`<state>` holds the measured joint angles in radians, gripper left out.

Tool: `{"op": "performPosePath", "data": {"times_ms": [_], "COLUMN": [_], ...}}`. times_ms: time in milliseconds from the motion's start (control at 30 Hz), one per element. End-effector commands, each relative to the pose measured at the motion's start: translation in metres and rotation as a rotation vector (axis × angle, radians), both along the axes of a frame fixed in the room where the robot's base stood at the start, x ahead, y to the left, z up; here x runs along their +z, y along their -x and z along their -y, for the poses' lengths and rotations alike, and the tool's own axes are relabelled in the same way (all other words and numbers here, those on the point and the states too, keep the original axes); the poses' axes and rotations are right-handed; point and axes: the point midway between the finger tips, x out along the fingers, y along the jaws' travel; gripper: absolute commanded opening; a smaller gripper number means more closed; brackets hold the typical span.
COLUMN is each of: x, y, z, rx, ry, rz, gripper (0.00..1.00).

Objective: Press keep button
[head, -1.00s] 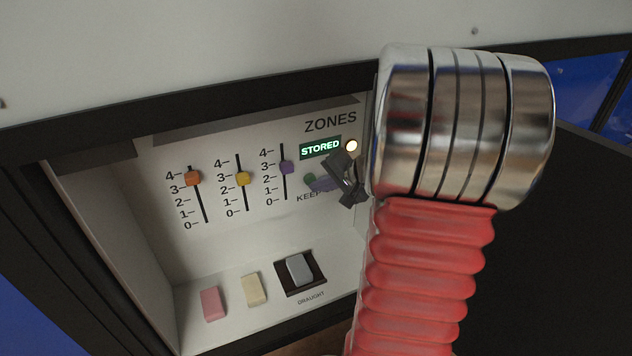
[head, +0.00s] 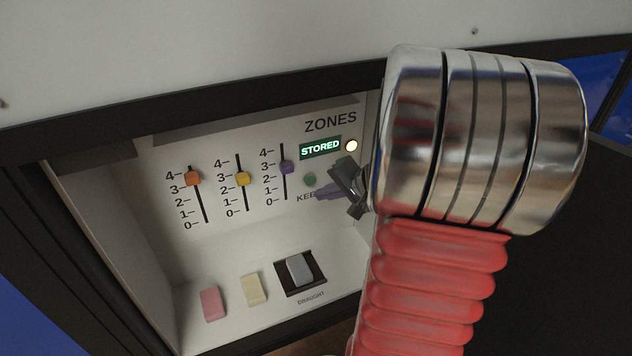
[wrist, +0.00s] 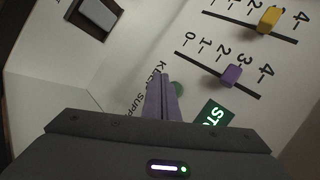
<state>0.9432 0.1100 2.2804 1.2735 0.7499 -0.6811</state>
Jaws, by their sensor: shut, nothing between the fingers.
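The keep button is a small round green button (head: 309,180) on the white ZONES panel, above the partly hidden KEEP lettering. It also shows in the wrist view (wrist: 179,89), beside the fingertips. A display (head: 320,148) above it reads STORED in green, with a lit round lamp (head: 351,145) to its right. My gripper (head: 322,194) is shut and empty, its purple fingers just below and right of the button, with a visible gap in the head view. In the wrist view the closed fingers (wrist: 163,98) point at the panel.
Orange (head: 193,178), yellow (head: 243,179) and purple (head: 286,167) slider knobs sit left of the button, the orange and yellow near 3 to 4. Pink (head: 213,304) and cream (head: 254,289) blocks and a grey DRAUGHT rocker (head: 299,269) lie on the ledge below. Recess walls surround the panel.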

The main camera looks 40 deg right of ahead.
Motion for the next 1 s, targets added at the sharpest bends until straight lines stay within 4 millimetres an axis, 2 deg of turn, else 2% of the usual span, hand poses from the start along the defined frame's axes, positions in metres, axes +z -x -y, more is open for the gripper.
{"op": "performPosePath", "data": {"times_ms": [400,1000], "x": [0.000,0.000], "y": [0.025,0.026], "z": [-0.008,-0.008], "rx": [0.000,0.001], "ry": [0.001,-0.001], "rz": [-0.001,0.000], "gripper": [0.00,0.00]}}
